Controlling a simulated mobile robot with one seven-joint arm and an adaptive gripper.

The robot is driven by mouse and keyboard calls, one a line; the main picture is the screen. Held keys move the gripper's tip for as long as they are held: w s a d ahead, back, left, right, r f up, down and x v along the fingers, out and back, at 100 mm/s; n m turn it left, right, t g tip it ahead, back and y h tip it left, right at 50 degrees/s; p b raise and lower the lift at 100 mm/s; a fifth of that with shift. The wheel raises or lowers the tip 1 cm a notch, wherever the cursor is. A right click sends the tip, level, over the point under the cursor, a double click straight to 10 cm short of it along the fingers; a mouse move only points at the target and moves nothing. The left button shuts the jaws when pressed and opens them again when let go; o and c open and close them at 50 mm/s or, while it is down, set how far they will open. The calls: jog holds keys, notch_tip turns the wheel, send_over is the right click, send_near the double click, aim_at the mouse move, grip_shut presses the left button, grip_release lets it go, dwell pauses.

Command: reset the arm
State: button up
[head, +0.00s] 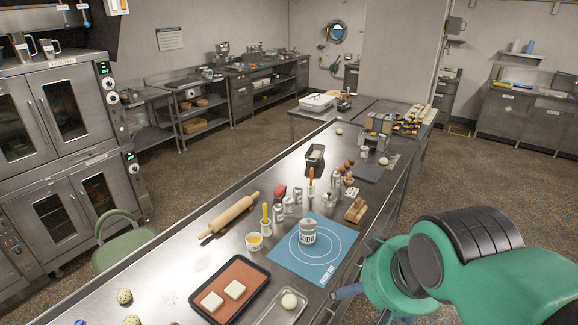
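My arm, green with black joint covers, fills the lower right of the head view, beside the right edge of the long steel worktable (180,264). Its end is out of sight, so my gripper does not show, and I cannot see whether it holds anything. On the table nearest the arm lies a blue mat (283,252) with white rings. A grey tub marked SODA (307,232) stands upright on the mat.
A rolling pin (230,215), a brown-lined tray (207,305) with two white squares, a clear tray (268,312) with a dough ball, and several jars crowd the table. Floor beyond the table is open.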

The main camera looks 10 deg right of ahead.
notch_tip(320, 180, down, 10)
jog(key=b, duration=0.9)
